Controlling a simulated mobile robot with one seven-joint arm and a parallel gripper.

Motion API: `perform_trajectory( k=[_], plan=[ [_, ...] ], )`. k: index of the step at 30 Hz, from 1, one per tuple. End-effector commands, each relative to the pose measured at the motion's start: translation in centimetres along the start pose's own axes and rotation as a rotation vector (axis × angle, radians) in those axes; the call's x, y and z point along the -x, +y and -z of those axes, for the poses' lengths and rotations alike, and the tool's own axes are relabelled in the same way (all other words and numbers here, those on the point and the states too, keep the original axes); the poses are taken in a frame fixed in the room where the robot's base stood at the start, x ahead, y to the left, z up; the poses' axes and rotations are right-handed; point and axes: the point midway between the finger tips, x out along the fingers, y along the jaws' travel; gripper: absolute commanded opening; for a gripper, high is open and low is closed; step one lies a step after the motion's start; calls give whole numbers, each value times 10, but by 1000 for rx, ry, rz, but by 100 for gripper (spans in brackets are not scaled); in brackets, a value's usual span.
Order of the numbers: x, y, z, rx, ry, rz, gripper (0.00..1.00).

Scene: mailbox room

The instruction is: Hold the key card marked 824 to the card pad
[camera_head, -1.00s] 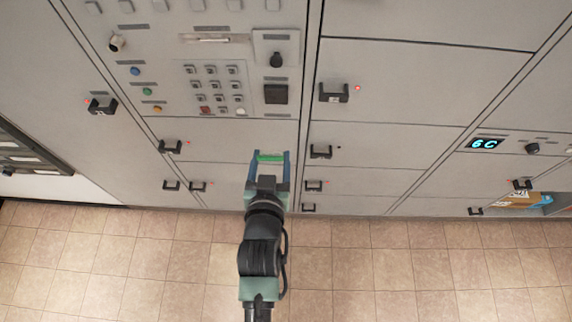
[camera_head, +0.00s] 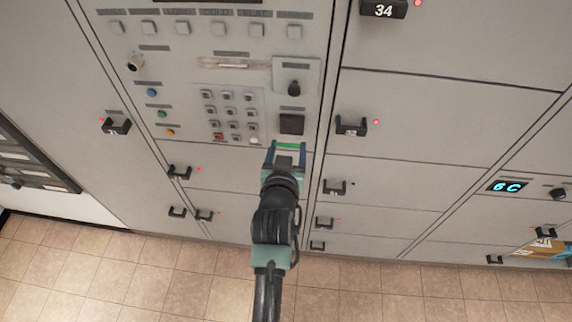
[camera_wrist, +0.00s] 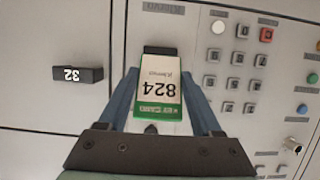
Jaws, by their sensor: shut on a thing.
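The key card (camera_wrist: 158,90), white with a green edge and marked 824, is between the blue fingers of my gripper (camera_wrist: 161,76), which is shut on it. The number appears upside down in the wrist view. In the head view the card's green edge (camera_head: 288,147) spans the tips of my gripper (camera_head: 287,153). The card pad (camera_head: 291,124) is a dark square on the grey panel, just above the card in that view. In the wrist view the pad (camera_wrist: 163,50) shows as a dark strip beyond the card's far edge, partly hidden. I cannot tell whether they touch.
A keypad (camera_head: 232,116) lies left of the card pad, and a dark knob (camera_head: 294,88) is above it. Locker doors with protruding black handles surround the panel, including one (camera_head: 351,127) to the right. The tiled floor (camera_head: 150,275) is clear.

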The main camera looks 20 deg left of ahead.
Motion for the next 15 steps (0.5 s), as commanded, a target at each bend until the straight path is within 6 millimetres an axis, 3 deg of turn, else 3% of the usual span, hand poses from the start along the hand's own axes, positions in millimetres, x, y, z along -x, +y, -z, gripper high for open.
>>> perform_trajectory(
  k=[2,10,15],
  plan=[
    [-10,0,2,0,2,0,14],
    [-8,0,3,0,-1,0,14],
    [5,0,0,0,-2,0,14]
  ],
)
